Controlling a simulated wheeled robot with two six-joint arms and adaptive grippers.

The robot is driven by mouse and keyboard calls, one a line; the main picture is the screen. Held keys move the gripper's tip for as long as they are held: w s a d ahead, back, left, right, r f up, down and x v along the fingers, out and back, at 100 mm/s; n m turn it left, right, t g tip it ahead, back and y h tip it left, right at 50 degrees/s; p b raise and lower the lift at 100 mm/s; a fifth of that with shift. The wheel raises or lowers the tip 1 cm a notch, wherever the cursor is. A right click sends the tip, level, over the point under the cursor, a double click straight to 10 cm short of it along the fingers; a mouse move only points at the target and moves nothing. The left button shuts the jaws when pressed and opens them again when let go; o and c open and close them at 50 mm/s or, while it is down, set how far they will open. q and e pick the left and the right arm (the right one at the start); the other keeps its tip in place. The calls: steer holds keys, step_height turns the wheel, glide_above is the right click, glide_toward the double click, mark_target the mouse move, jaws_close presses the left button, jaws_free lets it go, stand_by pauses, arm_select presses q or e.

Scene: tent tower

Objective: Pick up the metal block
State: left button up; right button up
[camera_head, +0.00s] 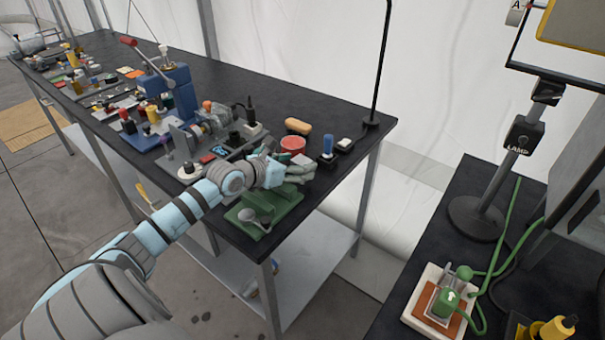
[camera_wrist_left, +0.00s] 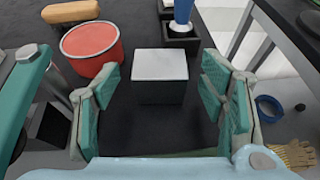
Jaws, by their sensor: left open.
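The metal block (camera_wrist_left: 160,66) is a small box with a pale, shiny top and a dark front face in the left wrist view. It stands on the black bench top. In the head view its pale top (camera_head: 302,160) shows just beyond the fingers, partly hidden. My left gripper (camera_wrist_left: 160,88) is open, with its green-padded fingers left and right of the block's near side. Gaps show between the pads and the block, and nothing is held. In the head view the left gripper (camera_head: 292,171) is over the bench's near right end. My right gripper is not in view.
A red round tub (camera_head: 292,144) stands close left of the block, and a blue-handled piece in a black base (camera_head: 327,146) behind it. A tan oval piece (camera_head: 297,126) lies further back. A green stand (camera_head: 265,212) is near the bench edge. Crowded tools fill the bench leftward.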

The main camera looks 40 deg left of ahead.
arm_select(q)
steer(key=shift+s+r, duration=0.1)
steer(key=shift+r, duration=0.05)
steer(key=c, duration=1.4)
steer(key=shift+r, duration=0.15)
steer(key=shift+c, duration=0.2)
